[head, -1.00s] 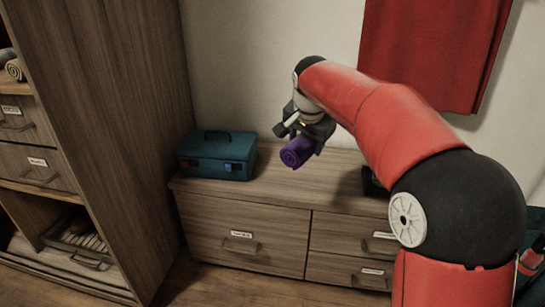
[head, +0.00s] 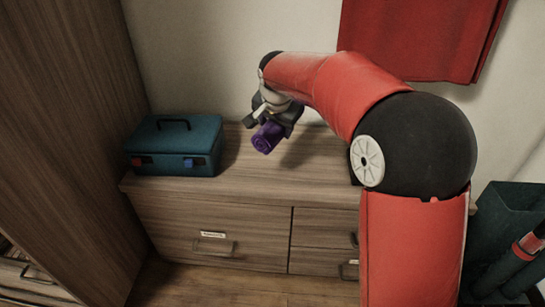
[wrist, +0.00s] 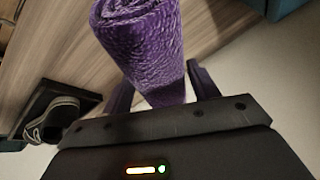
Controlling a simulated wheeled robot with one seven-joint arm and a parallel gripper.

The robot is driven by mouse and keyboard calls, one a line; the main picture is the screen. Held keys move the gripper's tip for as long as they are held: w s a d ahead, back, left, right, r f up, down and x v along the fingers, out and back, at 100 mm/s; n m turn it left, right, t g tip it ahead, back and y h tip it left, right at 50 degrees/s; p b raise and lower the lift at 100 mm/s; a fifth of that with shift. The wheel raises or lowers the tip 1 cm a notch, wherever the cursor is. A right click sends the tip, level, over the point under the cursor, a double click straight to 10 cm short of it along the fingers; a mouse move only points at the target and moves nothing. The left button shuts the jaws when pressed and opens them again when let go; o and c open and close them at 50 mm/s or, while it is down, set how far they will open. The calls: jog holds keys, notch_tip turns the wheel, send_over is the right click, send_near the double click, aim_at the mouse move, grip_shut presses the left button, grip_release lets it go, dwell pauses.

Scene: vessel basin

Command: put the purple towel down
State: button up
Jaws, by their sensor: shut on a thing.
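The purple towel (head: 267,138) is rolled up and held in my gripper (head: 275,120), over the wooden dresser top (head: 300,175). In the wrist view the towel (wrist: 150,45) sits between the two fingers of my gripper (wrist: 160,85), which is shut on it. The towel's rolled end faces the head camera. It looks to be above the surface, though the head view does not show the exact gap.
A teal toolbox (head: 175,147) stands on the dresser's left part. The wrist view shows a dark shoe on a black tray (wrist: 55,115). A red cloth (head: 420,35) hangs on the wall behind. The dresser top's front middle is clear.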

notch_tip(320, 180, down, 10)
jog(key=shift+f+b, duration=0.1)
jog(key=shift+b, duration=0.55)
jog(key=o, duration=1)
jog(key=shift+o, duration=0.2)
